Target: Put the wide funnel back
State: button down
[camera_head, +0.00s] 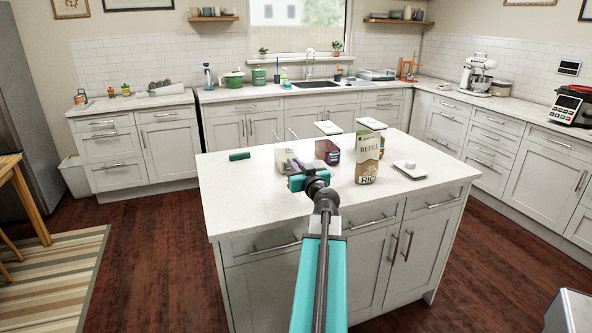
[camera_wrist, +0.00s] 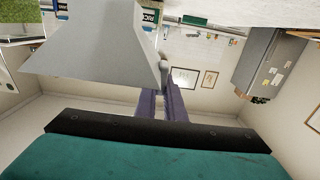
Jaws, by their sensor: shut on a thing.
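The wide funnel (camera_wrist: 90,50) is a large pale grey cone on the left of the wrist view, which looks upside down. My gripper (camera_wrist: 166,92) has purple fingers shut on the funnel's narrow edge. In the head view my gripper (camera_head: 293,163) is over the near middle of the white island. A pale shape beside the fingers there may be the funnel, but I cannot tell for sure.
The island's left front is clear. Sink counters (camera_head: 255,93) line the back wall.

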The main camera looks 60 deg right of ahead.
jog(key=shift+w+d+f, duration=0.1)
jog(key=shift+w+d, duration=0.35)
jog(key=shift+d, duration=0.4)
jog(key=shift+w+d+f, duration=0.1)
jog(key=shift+w+d, duration=0.35)
jog(key=shift+d, duration=0.35)
jog(key=shift+w+d, duration=0.25)
jog(key=shift+d, duration=0.25)
jog(key=shift+a+f+b, duration=0.15)
jog(key=shift+f+b, duration=0.7)
jog(key=shift+f, duration=0.9)
jog(key=shift+f, duration=0.1)
jog(key=c, duration=1.8)
grip_release()
jog(key=shift+c, duration=0.2)
